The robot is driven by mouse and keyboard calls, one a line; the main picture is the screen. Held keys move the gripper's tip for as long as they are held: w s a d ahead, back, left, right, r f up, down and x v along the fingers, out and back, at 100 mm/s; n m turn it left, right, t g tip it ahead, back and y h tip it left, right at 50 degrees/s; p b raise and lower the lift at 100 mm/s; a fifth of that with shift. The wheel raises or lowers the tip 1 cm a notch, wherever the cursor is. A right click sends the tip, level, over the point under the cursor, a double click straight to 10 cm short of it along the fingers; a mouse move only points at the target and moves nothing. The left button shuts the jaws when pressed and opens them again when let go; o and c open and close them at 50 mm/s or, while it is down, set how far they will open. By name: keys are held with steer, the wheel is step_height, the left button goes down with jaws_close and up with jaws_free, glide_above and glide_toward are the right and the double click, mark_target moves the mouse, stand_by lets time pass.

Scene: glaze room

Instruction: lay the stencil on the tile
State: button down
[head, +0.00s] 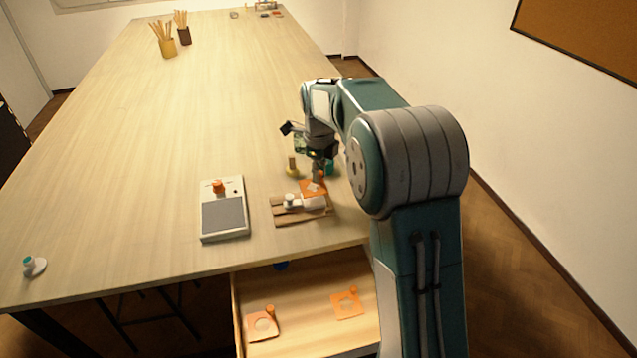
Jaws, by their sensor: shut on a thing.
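An orange stencil (313,188) with a pale cut-out hangs at my gripper (319,180). My gripper is shut on it, with the fingers pointing down; the fingertips are small and partly hidden. The stencil is over the far right part of a wooden board (288,218) near the table's front edge. A white, flat-looking piece (316,203) on the board, just in front of the stencil, may be the tile; the stencil may hide part of it. I cannot tell whether the two touch.
A white knobbed piece (290,201) stands on the board. Left is a pale device (241,229) with a grey panel and orange top piece. An open drawer (312,325) below holds two orange stencils (262,326) (346,305). The table's middle is clear.

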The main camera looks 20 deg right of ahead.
steer(key=shift+w+f, duration=0.45)
steer(key=shift+f, duration=0.05)
steer(key=shift+w+d+f, duration=0.1)
steer(key=shift+f, duration=1.5)
steer(key=c, duration=0.6)
jaws_free()
